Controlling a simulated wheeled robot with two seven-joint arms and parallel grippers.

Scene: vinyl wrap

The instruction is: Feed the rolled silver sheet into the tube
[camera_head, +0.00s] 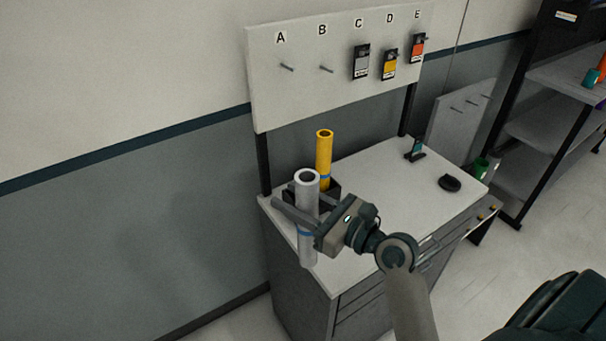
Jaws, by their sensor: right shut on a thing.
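The rolled silver sheet (308,189) stands about upright at the left end of the worktop, with a blue band low on it. My right gripper (302,211) is shut on it around its middle, with the arm coming from the lower right. The roll's lower end shows in front of the worktop's left edge; I cannot tell whether it touches anything. A yellow roll (324,150) with a blue band stands upright just behind, by a dark holder (333,190) partly hidden by my gripper. I cannot make out a separate tube for the silver sheet. My left gripper is out of view.
The white worktop (390,185) carries a small stand (415,150) and a black round object (449,183); its middle is clear. A pegboard (340,80) lettered A to E rises behind, with packets at C, D and E. Shelves (550,140) stand at right.

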